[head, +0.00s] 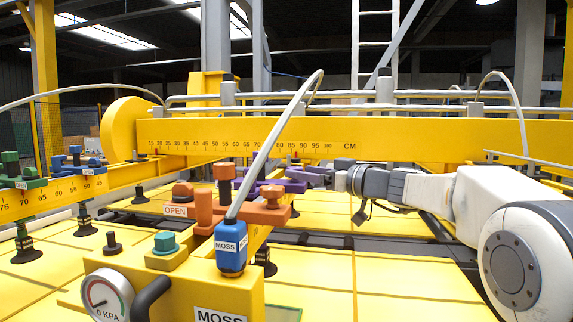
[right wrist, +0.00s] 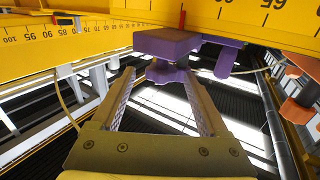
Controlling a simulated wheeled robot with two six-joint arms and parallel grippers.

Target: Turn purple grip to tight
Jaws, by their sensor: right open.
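The purple grip (head: 292,186) sits on the yellow frame near the middle of the head view, partly hidden behind the orange grip and the hose. In the right wrist view the purple grip (right wrist: 168,42) is a block with a narrower part below it, straight ahead of the fingers. My right gripper (head: 318,178) reaches in from the right at about the purple grip's height. In the right wrist view my right gripper (right wrist: 160,76) is open, its fingertips spread to either side just at the purple grip. I cannot tell whether they touch. My left gripper is out of view.
An orange grip (head: 265,205) and a blue MOSS block (head: 231,248) with a hose stand in front of the purple grip. A yellow beam with a centimetre scale (head: 400,138) runs behind. A pressure gauge (head: 105,298) and green grips (head: 20,178) are at left.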

